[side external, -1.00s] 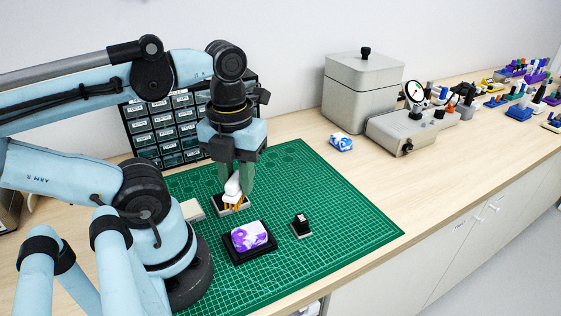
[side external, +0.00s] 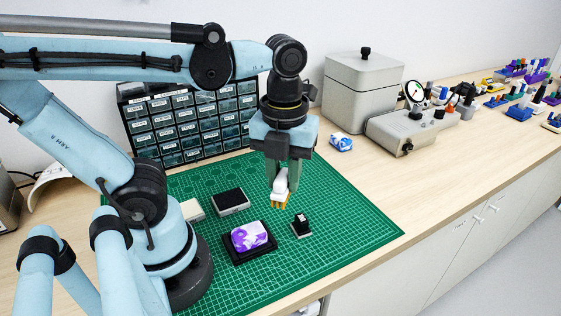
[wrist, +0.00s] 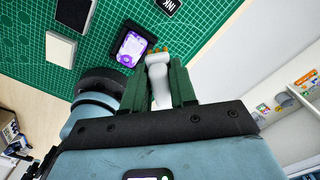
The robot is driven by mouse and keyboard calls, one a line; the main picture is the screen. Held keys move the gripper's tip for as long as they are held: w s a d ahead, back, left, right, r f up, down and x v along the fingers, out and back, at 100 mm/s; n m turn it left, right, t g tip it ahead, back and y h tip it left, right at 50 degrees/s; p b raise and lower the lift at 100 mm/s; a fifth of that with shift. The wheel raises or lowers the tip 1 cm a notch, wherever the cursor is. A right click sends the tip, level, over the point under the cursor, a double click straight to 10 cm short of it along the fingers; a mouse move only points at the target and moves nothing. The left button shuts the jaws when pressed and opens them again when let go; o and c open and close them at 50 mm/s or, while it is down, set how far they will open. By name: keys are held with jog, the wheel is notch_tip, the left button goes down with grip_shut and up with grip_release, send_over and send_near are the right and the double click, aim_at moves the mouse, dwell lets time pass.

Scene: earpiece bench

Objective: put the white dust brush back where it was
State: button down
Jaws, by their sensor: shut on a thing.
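The white dust brush (side external: 280,187) with orange bristles is held in my gripper (side external: 282,172), bristles down, above the green mat. In the wrist view the brush (wrist: 159,85) sits between the two green fingers of my gripper (wrist: 160,82), which are shut on its white body. The brush appears clear of the mat, behind the small black block in the side view.
A purple-and-white piece (side external: 249,236) sits in a black holder at the mat's front. A small black block on a base (side external: 301,227) stands right of it. A cream block (side external: 192,210) is at left. Drawers (side external: 185,125) stand behind. The mat's right part (side external: 350,225) is free.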

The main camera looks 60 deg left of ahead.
jog(key=w+d+f, duration=0.3)
jog(key=w+d, duration=0.4)
jog(key=w+a+f, duration=0.2)
jog(key=a, duration=0.1)
jog(key=w+a+f, duration=0.2)
jog(key=a, duration=0.1)
jog(key=w+a+f, duration=0.2)
jog(key=a+f, duration=0.1)
jog(key=shift+a, duration=0.1)
jog(key=shift+f, duration=1.95)
jog(key=shift+f, duration=0.15)
jog(key=c, duration=0.9)
grip_release()
